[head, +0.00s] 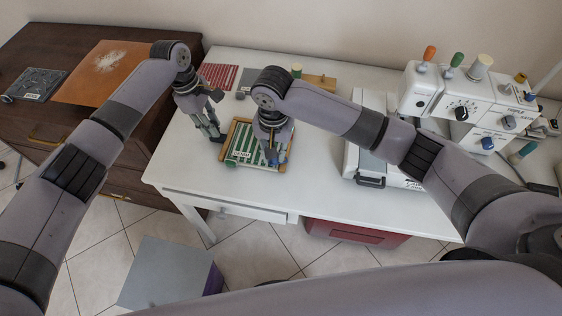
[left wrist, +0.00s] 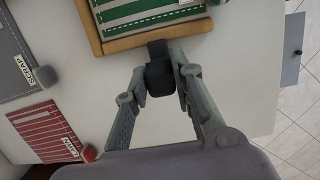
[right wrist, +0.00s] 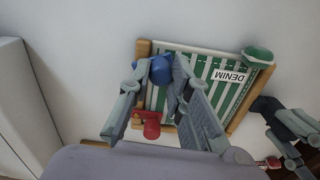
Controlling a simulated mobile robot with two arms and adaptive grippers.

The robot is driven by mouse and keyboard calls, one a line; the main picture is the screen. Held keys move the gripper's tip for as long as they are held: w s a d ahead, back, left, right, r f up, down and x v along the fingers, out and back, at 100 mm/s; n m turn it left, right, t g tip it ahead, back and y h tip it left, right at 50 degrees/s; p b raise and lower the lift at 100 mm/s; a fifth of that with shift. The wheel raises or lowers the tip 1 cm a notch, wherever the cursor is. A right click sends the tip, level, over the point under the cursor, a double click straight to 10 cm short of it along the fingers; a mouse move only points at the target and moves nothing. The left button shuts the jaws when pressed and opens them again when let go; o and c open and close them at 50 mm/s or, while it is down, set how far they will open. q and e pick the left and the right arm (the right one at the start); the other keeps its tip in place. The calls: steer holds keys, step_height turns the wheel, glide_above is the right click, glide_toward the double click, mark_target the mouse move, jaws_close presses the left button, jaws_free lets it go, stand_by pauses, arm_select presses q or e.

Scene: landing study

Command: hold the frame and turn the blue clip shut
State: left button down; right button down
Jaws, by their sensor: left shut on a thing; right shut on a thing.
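The wooden frame (head: 258,171) lies on the white table with green-and-white striped cloth in it and a "DENIM" label. It also shows in the right wrist view (right wrist: 249,98) and the left wrist view (left wrist: 136,42). A green clip (right wrist: 257,56) and a red clip (right wrist: 152,125) sit at other places on the frame.
A red striped cloth (head: 218,77) and a grey cloth (left wrist: 22,62) lie nearby on the table. A white sewing machine (head: 440,97) stands at the right. A brown desk (head: 125,150) with an orange mat (head: 105,78) is at the left. The table front beside the frame is clear.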

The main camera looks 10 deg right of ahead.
steer(key=m, duration=0.4)
steer(key=shift+w+f, duration=0.2)
steer(key=shift+w, duration=0.15)
steer(key=c, duration=1.4)
jaws_free()
steer(key=shift+w+r, duration=0.1)
steer(key=shift+w, duration=0.05)
step_height(320, 180, up, 12)
